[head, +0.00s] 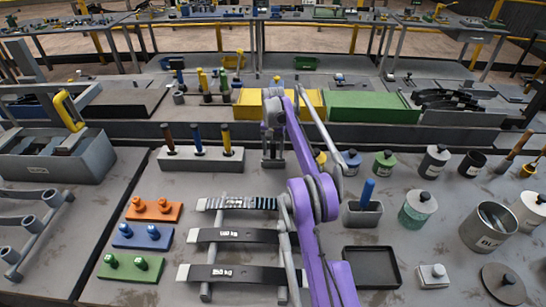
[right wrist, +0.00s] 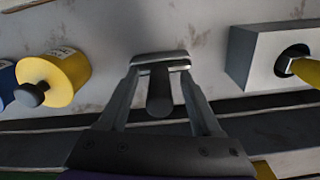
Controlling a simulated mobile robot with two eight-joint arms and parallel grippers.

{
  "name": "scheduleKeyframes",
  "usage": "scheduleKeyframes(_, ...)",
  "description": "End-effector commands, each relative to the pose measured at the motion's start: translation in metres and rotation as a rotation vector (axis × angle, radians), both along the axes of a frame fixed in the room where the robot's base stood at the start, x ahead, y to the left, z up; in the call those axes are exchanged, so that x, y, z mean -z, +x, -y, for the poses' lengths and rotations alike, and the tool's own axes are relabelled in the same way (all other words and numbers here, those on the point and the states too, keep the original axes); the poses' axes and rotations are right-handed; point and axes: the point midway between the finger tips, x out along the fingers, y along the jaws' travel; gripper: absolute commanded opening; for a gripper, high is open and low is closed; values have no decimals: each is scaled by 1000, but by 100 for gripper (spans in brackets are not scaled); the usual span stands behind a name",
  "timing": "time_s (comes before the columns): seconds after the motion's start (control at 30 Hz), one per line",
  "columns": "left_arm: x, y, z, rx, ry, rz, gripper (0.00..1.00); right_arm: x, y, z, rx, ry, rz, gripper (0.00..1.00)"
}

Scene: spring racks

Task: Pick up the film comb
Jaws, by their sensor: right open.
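My right gripper (head: 272,158) points down at the bench between the white block and the yellow jar. It also shows in the right wrist view (right wrist: 160,72), its two fingers spread apart. Between the fingertips is a small grey metal plate with a dark rounded post (right wrist: 160,95), which seems to be the film comb. The fingertips are at either end of the plate; I cannot tell whether they touch it. In the head view the gripper and my purple arm largely hide this spot. My left gripper is not in view.
A white block (head: 200,160) with several coloured handles stands left of the gripper. A yellow jar (right wrist: 62,75) and other jars stand on its other side. Racked spring bars (head: 232,236) lie in front. A green box (head: 372,106) is behind. Bare bench surrounds the gripper.

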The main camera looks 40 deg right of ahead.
Motion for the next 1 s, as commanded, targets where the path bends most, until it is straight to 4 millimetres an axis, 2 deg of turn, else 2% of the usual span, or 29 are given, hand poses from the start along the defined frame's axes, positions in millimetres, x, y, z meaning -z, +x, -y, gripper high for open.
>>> scheduleKeyframes(0.1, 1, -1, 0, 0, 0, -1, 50, 7, 0, 0, 0, 0, 0, 66)
scheduleKeyframes(0.3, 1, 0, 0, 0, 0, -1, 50, 7, 0, 0, 0, 0, 1, 66)
scheduleKeyframes(0.37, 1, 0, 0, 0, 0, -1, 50, 7, 0, 0, 0, 0, 1, 56)
scheduleKeyframes(0.6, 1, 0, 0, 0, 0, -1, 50, 7, 0, 0, 0, 0, 1, 13)
scheduleKeyframes(0.7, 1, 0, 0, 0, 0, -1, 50, 7, 0, 0, 0, 0, 1, 0)
scheduleKeyframes(1.0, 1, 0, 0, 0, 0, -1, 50, 6, 0, 0, 0, 0, 1, 0)
